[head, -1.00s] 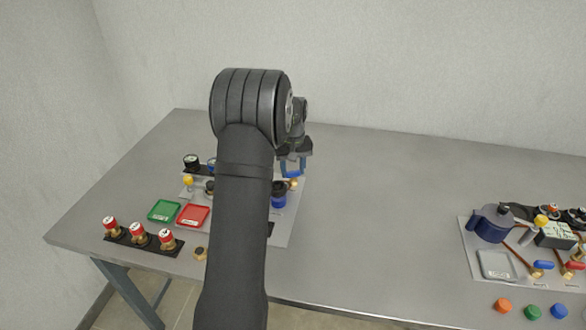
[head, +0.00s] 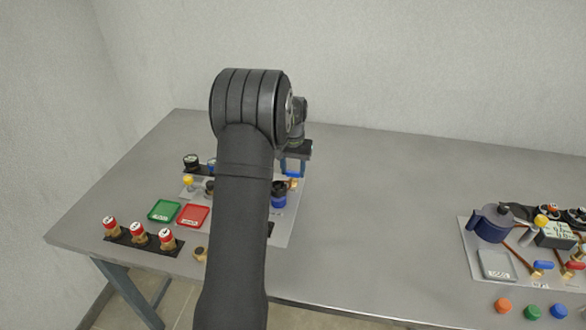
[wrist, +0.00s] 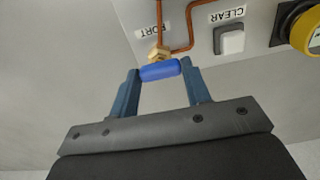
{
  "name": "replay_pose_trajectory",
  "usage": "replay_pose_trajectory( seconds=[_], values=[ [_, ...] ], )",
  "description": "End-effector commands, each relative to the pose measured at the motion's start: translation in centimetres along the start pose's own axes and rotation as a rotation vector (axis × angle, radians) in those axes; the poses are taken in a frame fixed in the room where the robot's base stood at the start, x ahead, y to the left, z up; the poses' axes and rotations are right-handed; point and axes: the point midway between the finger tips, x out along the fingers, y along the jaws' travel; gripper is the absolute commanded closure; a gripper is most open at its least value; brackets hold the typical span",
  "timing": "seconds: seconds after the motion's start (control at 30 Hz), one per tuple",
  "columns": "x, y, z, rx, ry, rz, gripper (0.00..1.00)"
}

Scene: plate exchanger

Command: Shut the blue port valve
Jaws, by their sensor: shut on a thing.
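The blue port valve handle (wrist: 159,71) shows in the wrist view, lying between my two fingertips in front of a brass valve body. A copper pipe (wrist: 160,18) rises from the brass body beside the PORT label (wrist: 150,31). My gripper (wrist: 161,74) is shut on the blue handle, with one finger at each end of it. In the head view my gripper (head: 292,168) is at the right side of the left panel, and my arm hides much of that panel.
A white button (wrist: 229,41) under the CLEAR label and a yellow-and-black knob (wrist: 304,30) are near the valve. Green (head: 164,211) and red (head: 193,215) trays and several red-capped fittings (head: 138,233) sit left of my arm. A second station (head: 497,265) stands at the right. The table's middle is clear.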

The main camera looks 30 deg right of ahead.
Motion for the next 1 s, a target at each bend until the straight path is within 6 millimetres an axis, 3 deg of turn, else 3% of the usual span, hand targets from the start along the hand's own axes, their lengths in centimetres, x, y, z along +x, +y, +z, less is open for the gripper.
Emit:
replay_pose_trajectory(
  seconds=[0.27,0.3,0.4,0.77,1.0],
  values=[
    [0.0,0.0,0.0,0.002,0.001,-0.001,0.79],
    [0.0,0.0,0.0,0.002,0.001,-0.001,0.53],
    [0.0,0.0,0.0,0.001,0.001,-0.001,0.35],
    [-0.5,0.0,0.0,0.0,0.002,-0.001,0.35],
    [-4.7,0.0,-0.1,0.0,0.005,-0.001,0.35]
  ],
)
